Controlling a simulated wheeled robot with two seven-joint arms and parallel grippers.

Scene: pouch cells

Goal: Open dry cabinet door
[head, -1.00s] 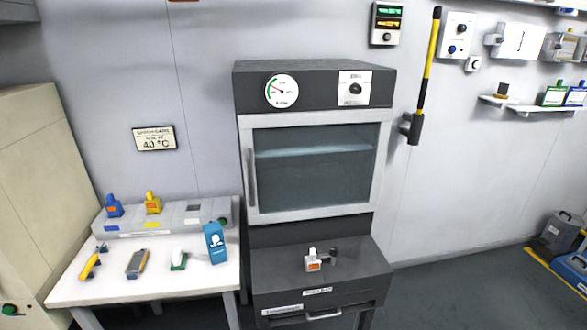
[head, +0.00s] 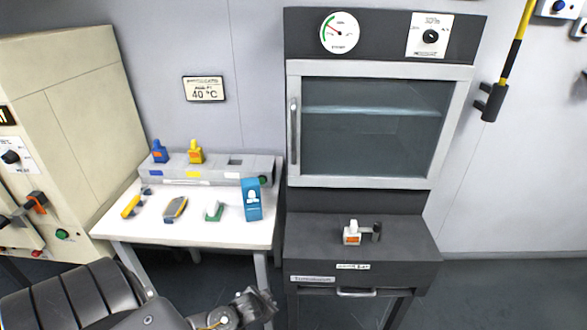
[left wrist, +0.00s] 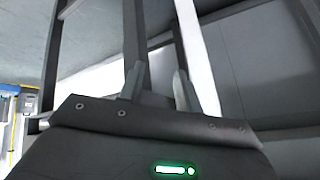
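The dry cabinet (head: 385,35) is dark grey, with a round gauge and a dial on its top panel. Its door (head: 380,183) has a light frame around a glass pane and is shut. A vertical handle (head: 294,125) runs along the door's left side. My left gripper (head: 268,300) is low in the head view, below and to the left of the handle and apart from it. In the left wrist view my left gripper (left wrist: 158,85) has its two fingers apart with nothing seen held between them. My right gripper is in neither view.
A white table (head: 190,231) with small tools and a blue box (head: 252,199) stands left of the cabinet. A dark drawer unit (head: 345,262) juts out below the door, with a small white-and-orange device (head: 352,233) on top. A beige cabinet (head: 70,100) stands at far left.

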